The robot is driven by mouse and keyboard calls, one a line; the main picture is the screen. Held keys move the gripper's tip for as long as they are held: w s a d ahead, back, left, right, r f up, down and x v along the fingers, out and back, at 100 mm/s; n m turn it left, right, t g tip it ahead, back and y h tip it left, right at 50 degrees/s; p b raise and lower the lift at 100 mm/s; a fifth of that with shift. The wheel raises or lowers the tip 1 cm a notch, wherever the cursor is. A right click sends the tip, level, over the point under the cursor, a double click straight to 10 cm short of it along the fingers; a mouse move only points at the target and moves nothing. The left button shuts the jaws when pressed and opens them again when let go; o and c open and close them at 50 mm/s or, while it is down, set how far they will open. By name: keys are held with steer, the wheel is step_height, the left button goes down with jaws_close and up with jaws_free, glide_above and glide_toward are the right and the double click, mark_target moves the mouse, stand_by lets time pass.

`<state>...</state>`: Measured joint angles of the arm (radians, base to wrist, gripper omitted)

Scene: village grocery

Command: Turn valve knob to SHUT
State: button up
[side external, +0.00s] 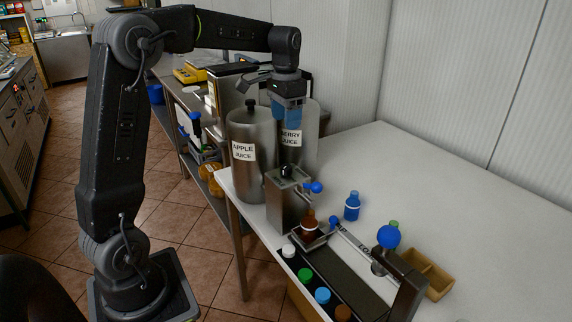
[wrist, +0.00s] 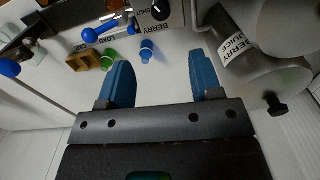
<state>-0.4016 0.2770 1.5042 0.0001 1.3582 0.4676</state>
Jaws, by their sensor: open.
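A grey metal valve box (side external: 287,203) stands on the white counter in front of the juice tanks. A blue ball-ended knob (side external: 315,187) sticks out of its right side, and a dark knob shows on its top. My gripper (side external: 287,114) is open and empty, fingers down, above and behind the box near the BERRY tank. Its two blue fingers (wrist: 160,62) are spread apart in the wrist view.
The APPLE tank (side external: 252,135) and BERRY tank (side external: 307,145) stand close to my gripper. A brown bottle (side external: 309,224) is at the box's front, a blue bottle (side external: 352,206) to its right. A LOAD lever, tan tray (side external: 437,283) and several caps lie nearer. The counter's right is clear.

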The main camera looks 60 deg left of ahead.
mark_target(286, 166)
step_height(286, 166, down, 14)
steer(key=shift+r, duration=0.1)
stand_by(0.5)
steer(key=c, duration=0.9)
